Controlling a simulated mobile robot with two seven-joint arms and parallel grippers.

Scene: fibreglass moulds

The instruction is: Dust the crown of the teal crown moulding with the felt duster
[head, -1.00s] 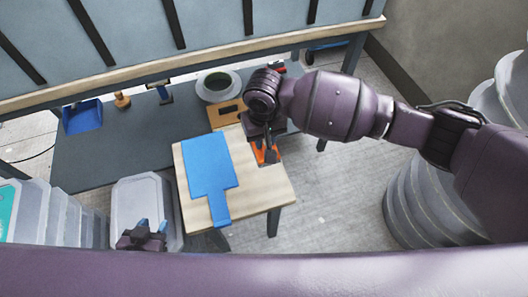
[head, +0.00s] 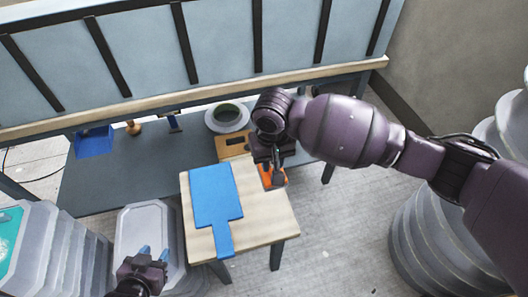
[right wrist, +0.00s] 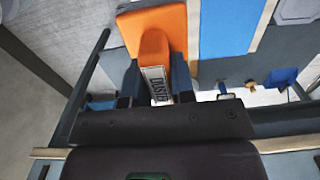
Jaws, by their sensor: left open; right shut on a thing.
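The felt duster (head: 278,181) is orange, with a wide flat end and a handle labelled "DUSTER" in the right wrist view (right wrist: 151,42). My right gripper (head: 272,176) is shut on its handle, at the right side of a small wooden table; the right wrist view shows the fingers (right wrist: 157,88) either side of it. I cannot tell whether the duster touches the tabletop. A teal piece (head: 10,238), probably the crown moulding, lies at the far left, cut off by the picture edge.
A blue paddle-shaped sheet (head: 216,195) lies on the wooden table (head: 267,217). Grey stacks (head: 60,245) stand left, and a ribbed grey stack (head: 425,240) right. Floor shows right of the table.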

